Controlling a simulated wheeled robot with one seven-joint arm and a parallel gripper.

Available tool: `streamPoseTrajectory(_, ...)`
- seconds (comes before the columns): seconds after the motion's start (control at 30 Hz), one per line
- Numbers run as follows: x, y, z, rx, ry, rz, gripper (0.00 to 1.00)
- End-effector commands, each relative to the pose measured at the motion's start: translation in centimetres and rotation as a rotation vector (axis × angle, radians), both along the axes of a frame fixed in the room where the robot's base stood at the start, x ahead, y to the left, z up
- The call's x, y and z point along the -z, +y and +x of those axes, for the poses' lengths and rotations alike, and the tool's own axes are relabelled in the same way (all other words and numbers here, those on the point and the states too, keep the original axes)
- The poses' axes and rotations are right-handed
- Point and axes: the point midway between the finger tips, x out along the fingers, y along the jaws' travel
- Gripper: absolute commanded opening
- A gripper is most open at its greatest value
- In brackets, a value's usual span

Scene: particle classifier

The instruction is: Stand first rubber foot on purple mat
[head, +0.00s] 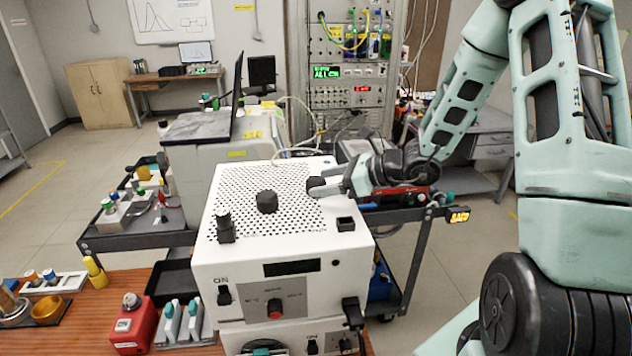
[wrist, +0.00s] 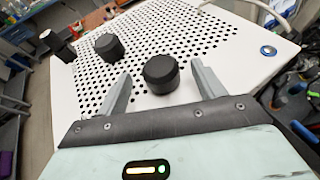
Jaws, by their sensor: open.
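Two black round rubber feet are on the perforated white top of the instrument box. One foot (wrist: 161,74) is between the fingers of my gripper (wrist: 160,73), with a small gap on either side. In the head view this foot (head: 315,184) shows at the fingertips of my gripper (head: 326,184), near the box's right back part. My gripper is open. The other foot (head: 267,202) stands on the middle of the top and shows beyond the first in the wrist view (wrist: 109,46). I cannot make out the purple mat in the head view.
The white box (head: 220,276) carries a black knobbed part (head: 225,228) at its left front. A red block (head: 132,325) and a black tray (head: 177,283) are on the wooden table to its left. A laptop (head: 208,122) stands behind. A dark cart (head: 398,290) is at right.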

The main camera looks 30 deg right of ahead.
Motion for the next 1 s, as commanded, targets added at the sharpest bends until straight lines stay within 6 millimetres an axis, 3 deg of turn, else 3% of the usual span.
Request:
streamPoseTrajectory(0.2,0.8,1.6,1.9,-0.001,0.002,0.001,0.69)
streamPoseTrajectory(0.47,1.1,1.7,2.1,0.000,0.001,-0.001,0.69)
streamPoseTrajectory(0.5,1.1,1.7,2.1,0.000,0.001,-0.001,0.66)
streamPoseTrajectory(0.67,1.1,1.7,2.1,0.000,0.001,-0.001,0.21)
streamPoseTrajectory(0.77,1.1,1.7,2.1,0.000,0.001,-0.001,0.16)
streamPoseTrajectory(1.0,0.9,1.7,2.1,0.000,0.000,-0.001,0.16)
